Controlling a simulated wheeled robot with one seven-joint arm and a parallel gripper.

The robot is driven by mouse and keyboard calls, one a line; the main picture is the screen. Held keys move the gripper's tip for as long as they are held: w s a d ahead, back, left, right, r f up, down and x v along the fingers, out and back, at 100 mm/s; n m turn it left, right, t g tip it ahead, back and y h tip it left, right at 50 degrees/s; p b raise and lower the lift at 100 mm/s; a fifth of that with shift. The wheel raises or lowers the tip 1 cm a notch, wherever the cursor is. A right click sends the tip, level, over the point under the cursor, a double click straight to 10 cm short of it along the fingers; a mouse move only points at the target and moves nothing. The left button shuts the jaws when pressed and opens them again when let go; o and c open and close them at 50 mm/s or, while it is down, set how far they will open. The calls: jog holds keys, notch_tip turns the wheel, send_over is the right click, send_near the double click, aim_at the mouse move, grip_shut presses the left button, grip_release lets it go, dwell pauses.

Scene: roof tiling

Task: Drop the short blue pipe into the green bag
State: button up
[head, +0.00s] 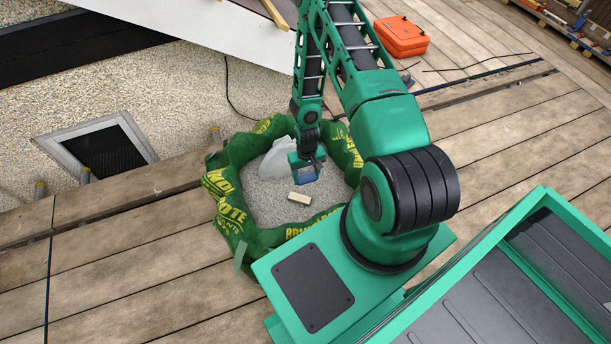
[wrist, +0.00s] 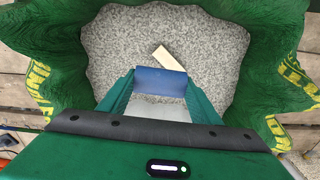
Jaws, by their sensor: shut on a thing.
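The green bag (head: 226,222) stands open on the plank floor, with yellow lettering on its sides and grey granular fill inside. Its green wall also surrounds the wrist view (wrist: 45,60). My gripper (head: 305,170) is over the bag's opening, inside its rim as seen from above. It is shut on the short blue pipe (head: 306,177). In the wrist view the blue pipe (wrist: 160,82) lies across between the two green fingers of my gripper (wrist: 158,88). The pipe's height above the fill is hard to judge.
A pale wood block (head: 299,198) lies on the fill, and a whitish sheet or lump (head: 280,158) is at the bag's back left. An orange case (head: 401,36) stands on the planks behind. A framed dark opening (head: 100,148) is at left.

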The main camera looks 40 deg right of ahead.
aim_at(306, 175)
jog(key=o, duration=1.2)
jog(key=shift+r, duration=0.1)
notch_tip(306, 175, up, 11)
jog(key=shift+f, duration=0.2)
